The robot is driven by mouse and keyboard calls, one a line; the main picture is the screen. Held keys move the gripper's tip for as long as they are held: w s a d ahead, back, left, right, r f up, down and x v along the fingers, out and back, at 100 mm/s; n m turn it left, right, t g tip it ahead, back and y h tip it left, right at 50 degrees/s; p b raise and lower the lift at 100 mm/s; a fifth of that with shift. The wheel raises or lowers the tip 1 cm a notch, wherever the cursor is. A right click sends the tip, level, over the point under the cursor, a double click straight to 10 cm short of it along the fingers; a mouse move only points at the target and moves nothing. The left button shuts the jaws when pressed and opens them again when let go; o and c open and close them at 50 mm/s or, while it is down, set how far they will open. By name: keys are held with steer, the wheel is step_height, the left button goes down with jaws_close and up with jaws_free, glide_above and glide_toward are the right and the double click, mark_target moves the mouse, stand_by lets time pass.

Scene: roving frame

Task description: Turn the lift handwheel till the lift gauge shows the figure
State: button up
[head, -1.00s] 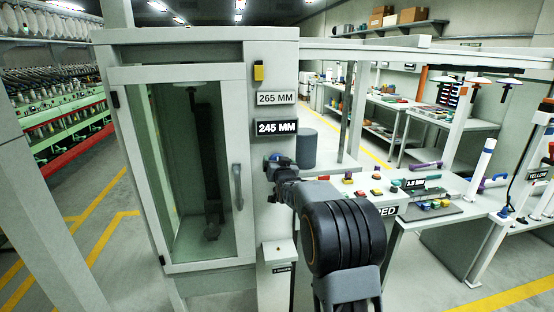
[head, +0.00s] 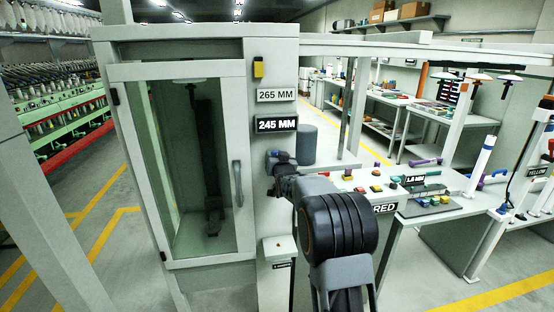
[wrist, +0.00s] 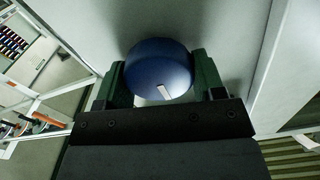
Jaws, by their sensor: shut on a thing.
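The lift handwheel is a blue round knob with a short white mark (wrist: 158,68). In the wrist view it sits between the two dark green fingers of my gripper (wrist: 160,84), which is shut on it. In the head view my gripper (head: 278,160) reaches the cabinet's right post, and the handwheel is mostly hidden by my arm. Above it, a black plate (head: 276,124) reads 245 MM. A white plate (head: 276,95) over that reads 265 MM. The pictures do not say which plate is the gauge.
The glass-doored cabinet (head: 180,60) stands left of my arm, its handle (head: 237,183) near the post. A yellow piece (head: 259,67) is above the plates. Benches with coloured buttons and parts (head: 430,205) stand to the right. A small grey box (head: 279,247) is below my gripper.

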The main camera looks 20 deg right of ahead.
steer(key=shift+c, duration=0.6)
steer(key=shift+b, duration=0.3)
